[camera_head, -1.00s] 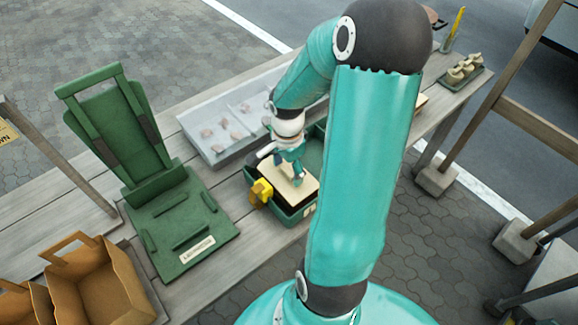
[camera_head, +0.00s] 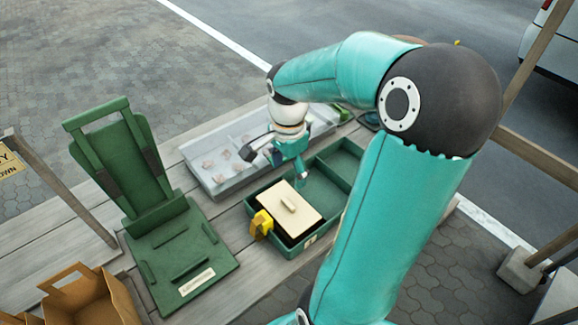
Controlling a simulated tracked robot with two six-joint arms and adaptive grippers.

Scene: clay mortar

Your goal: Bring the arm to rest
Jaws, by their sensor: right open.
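My right arm reaches in from the lower right. Its gripper (camera_head: 277,164) is open and empty, with its fingers pointing down. It hangs above the back edge of a green box (camera_head: 330,192), apart from the cream board inside. My left gripper is out of view. The cream board (camera_head: 288,212) with a small raised handle lies in the left part of the green box. A yellow piece (camera_head: 261,224) sits at the box's left edge.
A grey tray (camera_head: 196,164) with several small clay lumps lies behind the box. A green folding stand (camera_head: 178,247) is on the left of the wooden table. An open brown paper bag (camera_head: 90,298) is at the lower left. Wooden posts stand at the right.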

